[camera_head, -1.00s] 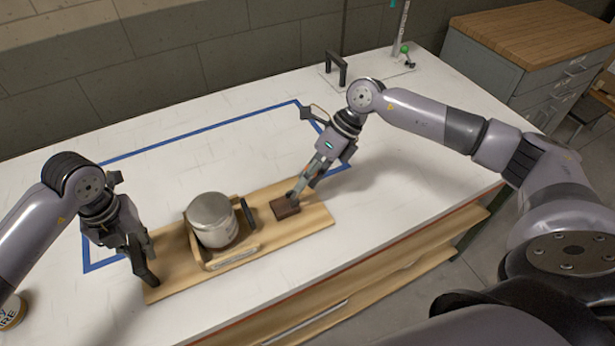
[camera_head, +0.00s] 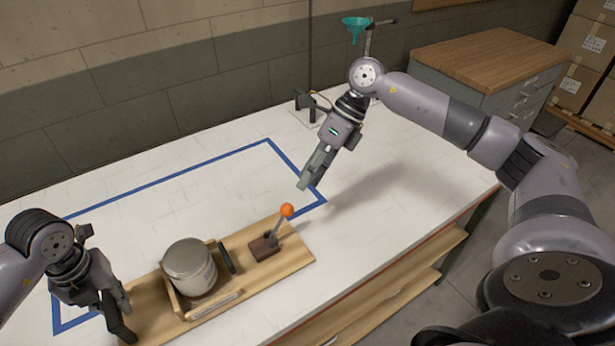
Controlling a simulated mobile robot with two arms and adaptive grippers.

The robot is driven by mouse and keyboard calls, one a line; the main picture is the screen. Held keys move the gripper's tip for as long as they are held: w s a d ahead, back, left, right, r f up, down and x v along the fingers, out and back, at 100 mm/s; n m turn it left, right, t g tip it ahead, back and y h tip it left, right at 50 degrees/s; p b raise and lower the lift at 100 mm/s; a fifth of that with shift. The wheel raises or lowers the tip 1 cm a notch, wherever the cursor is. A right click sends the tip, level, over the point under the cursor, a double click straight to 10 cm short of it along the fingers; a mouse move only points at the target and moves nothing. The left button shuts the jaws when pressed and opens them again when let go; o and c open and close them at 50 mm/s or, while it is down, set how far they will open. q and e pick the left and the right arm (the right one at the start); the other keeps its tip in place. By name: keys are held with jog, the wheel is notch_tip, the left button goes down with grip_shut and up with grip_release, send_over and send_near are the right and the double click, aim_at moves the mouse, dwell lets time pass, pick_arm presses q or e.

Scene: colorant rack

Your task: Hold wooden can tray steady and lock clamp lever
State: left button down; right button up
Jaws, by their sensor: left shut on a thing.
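The wooden can tray (camera_head: 290,262) lies on the white table inside and over the front edge of the blue tape outline. A metal can (camera_head: 190,267) stands upright in its wooden holder. The clamp lever (camera_head: 280,226), with an orange ball knob, rises from a dark brown block at the tray's right part and leans up to the right. My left gripper (camera_head: 122,318) is shut on the tray's left end. My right gripper (camera_head: 305,184) is in the air above and to the right of the knob, apart from it; its fingers look close together, but their gap is unclear.
Blue tape (camera_head: 165,180) outlines an area of clear tabletop behind the tray. A green funnel (camera_head: 356,27) on a stand is at the back. A grey cabinet with a wooden top (camera_head: 490,58) and cardboard boxes (camera_head: 585,50) stand beyond the table.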

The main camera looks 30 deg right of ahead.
pick_arm(q)
jog(key=c, duration=1.3)
grip_release()
jog(key=shift+d, duration=0.1)
jog(key=shift+c, duration=0.2)
notch_tip(320, 180, up, 12)
jog(key=shift+f, duration=0.1)
